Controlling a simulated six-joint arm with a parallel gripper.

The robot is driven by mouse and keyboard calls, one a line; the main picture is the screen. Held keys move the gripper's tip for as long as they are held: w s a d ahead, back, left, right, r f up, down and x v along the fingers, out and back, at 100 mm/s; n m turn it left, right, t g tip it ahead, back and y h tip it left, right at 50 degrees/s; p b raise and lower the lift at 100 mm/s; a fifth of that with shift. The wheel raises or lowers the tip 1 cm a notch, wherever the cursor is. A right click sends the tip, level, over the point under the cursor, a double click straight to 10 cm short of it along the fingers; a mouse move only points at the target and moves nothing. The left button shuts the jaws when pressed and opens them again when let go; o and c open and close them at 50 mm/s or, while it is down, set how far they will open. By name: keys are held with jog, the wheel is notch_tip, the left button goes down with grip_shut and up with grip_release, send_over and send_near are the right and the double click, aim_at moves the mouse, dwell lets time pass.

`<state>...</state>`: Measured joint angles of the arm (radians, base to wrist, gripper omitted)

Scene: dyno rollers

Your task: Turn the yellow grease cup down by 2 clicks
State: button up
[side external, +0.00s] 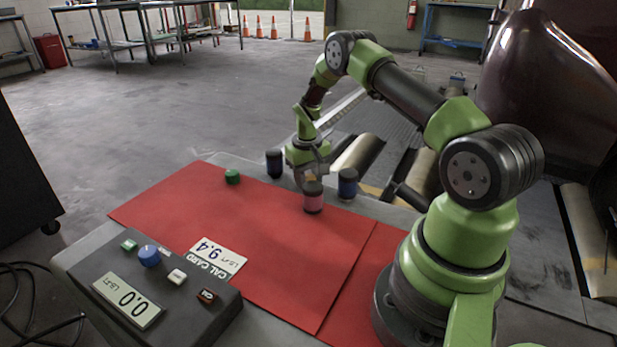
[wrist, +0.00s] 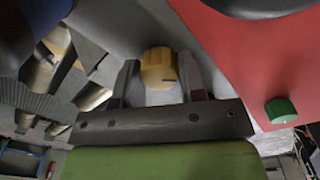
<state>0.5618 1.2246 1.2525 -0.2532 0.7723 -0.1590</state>
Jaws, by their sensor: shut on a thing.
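The yellow grease cup (wrist: 158,68) shows between the two fingers of my gripper (wrist: 158,62) in the wrist view. It is a ribbed yellow knob with a dark line on its side. The fingers stand on either side of it and my gripper is shut on it.
A green knob (side external: 232,176) is on the red mat (side external: 170,205). A grey console (side external: 100,262) and a card (side external: 218,258) are nearer.

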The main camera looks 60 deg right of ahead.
aim_at(307, 177)
jog(key=m, duration=0.4)
jog(key=shift+m, duration=2)
jog(key=o, duration=0.9)
notch_tip(307, 177, up, 10)
jog(key=shift+w, duration=0.15)
